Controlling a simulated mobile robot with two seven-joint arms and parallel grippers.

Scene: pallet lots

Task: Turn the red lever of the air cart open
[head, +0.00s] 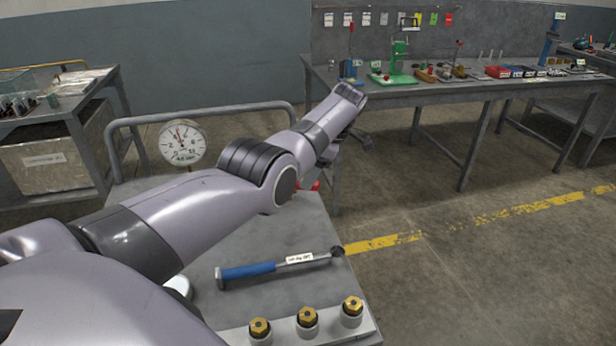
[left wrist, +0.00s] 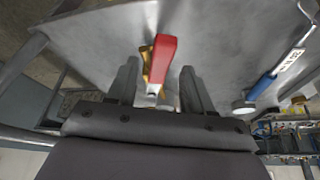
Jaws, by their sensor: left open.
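The red lever (left wrist: 162,58) stands between the two fingers of my left gripper (left wrist: 160,84) in the left wrist view, with a brass part beside it. The fingers are apart, with visible gaps on both sides of the lever; I see no grip on it. In the head view my left arm covers most of the lever, and only a small bit of red (head: 315,186) shows below my left gripper (head: 326,162). The air cart's grey top (head: 310,225) carries a pressure gauge (head: 183,144) at its back left. My right gripper is not in view.
A blue-handled wrench (head: 275,268) lies on the cart top, near the lever's right in the wrist view. Several brass-topped fittings (head: 307,318) stand at the front edge. A rail (head: 200,114) runs along the cart's back. A workbench (head: 450,93) with tools stands behind; the floor at right is clear.

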